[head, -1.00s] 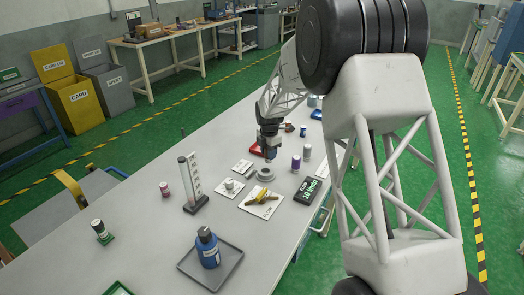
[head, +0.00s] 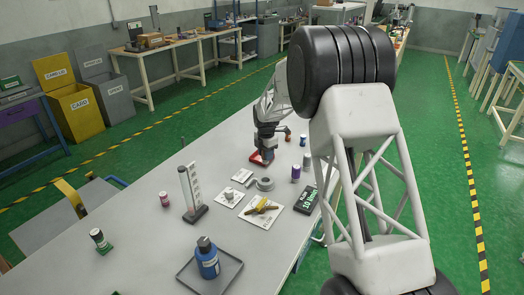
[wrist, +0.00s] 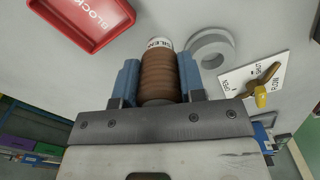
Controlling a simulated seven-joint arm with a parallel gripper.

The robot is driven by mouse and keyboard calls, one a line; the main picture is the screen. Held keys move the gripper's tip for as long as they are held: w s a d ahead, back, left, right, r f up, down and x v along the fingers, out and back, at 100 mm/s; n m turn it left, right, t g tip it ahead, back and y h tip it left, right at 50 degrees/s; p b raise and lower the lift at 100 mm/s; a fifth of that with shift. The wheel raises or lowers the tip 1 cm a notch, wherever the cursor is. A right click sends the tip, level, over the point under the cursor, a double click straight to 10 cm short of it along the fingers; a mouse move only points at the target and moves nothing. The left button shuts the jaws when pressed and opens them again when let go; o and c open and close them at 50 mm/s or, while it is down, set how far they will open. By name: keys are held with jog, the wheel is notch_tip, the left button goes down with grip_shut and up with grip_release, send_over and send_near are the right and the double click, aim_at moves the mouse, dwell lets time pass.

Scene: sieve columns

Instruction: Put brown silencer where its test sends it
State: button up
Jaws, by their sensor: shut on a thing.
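The brown silencer (wrist: 158,82) is a ribbed brown cylinder with a white labelled end, between the blue fingers of my gripper (wrist: 159,76) in the wrist view. The fingers are shut on it. In the head view my gripper (head: 265,153) is over the far part of the table, by the red tray (head: 258,159). The red tray, marked BLOCKED, also shows in the wrist view (wrist: 112,22). The grey ring-shaped fixture (wrist: 211,50) is beside the silencer's far end in the picture; it also shows in the head view (head: 264,184).
A white card with a yellow-handled lever (head: 262,207) lies near the ring. A clear column (head: 187,190) stands left of it. A blue bottle (head: 208,259) stands in a grey tray (head: 228,277). A black sign box (head: 306,199) and a purple cylinder (head: 295,173) are at right.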

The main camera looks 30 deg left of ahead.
jog(key=shift+w+a+f, duration=0.15)
jog(key=shift+w+a, duration=0.85)
jog(key=shift+w, duration=0.25)
jog(key=shift+w+a+f, duration=0.2)
jog(key=shift+w+a, duration=0.85)
jog(key=shift+w, duration=0.15)
jog(key=shift+w+a+f, duration=0.15)
jog(key=shift+w+a, duration=0.85)
jog(key=shift+w, duration=0.25)
jog(key=shift+f, duration=0.1)
jog(key=shift+f, duration=1.6)
jog(key=shift+f, duration=0.1)
jog(key=o, duration=0.9)
jog(key=shift+o, duration=0.2)
notch_tip(320, 180, up, 12)
